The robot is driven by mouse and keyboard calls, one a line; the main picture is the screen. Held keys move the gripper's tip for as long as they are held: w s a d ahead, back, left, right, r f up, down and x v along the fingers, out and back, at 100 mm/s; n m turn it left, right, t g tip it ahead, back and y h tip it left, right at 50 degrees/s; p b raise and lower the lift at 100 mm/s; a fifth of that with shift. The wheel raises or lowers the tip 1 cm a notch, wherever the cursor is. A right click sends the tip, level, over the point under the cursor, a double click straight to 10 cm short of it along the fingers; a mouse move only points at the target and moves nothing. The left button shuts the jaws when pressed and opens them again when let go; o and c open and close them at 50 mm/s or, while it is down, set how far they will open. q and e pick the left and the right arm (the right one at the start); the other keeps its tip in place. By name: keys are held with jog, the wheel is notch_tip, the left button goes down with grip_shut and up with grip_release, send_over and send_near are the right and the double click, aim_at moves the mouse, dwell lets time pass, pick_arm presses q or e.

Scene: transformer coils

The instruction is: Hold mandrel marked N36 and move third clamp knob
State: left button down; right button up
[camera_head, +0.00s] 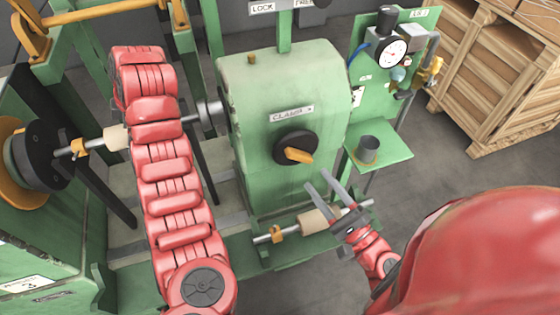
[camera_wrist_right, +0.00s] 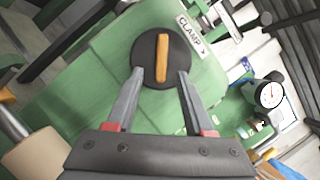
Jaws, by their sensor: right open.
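The clamp knob (camera_head: 284,149) is a black disc with an orange handle (camera_head: 299,155) on the green housing under a "CLAMP" label. In the right wrist view, the knob (camera_wrist_right: 144,48) lies just beyond my fingertips, its orange handle (camera_wrist_right: 162,58) lined up between them. My right gripper (camera_head: 318,179) is open and empty, below and right of the knob; its fingers also show in the wrist view (camera_wrist_right: 160,75). A mandrel with a tan sleeve (camera_head: 115,138) runs from the left chuck behind my left arm. No N36 mark is legible. My left gripper is hidden.
A second rod with a tan sleeve (camera_head: 316,221) lies low in front of the housing, close to my right gripper. A green gauge panel (camera_head: 420,30) with a shelf (camera_head: 393,157) and dark cup (camera_head: 367,150) stands right. Wooden crates (camera_head: 500,75) are behind.

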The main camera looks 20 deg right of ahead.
aim_at(302, 161)
jog(key=shift+x, duration=3.2)
grip_shut()
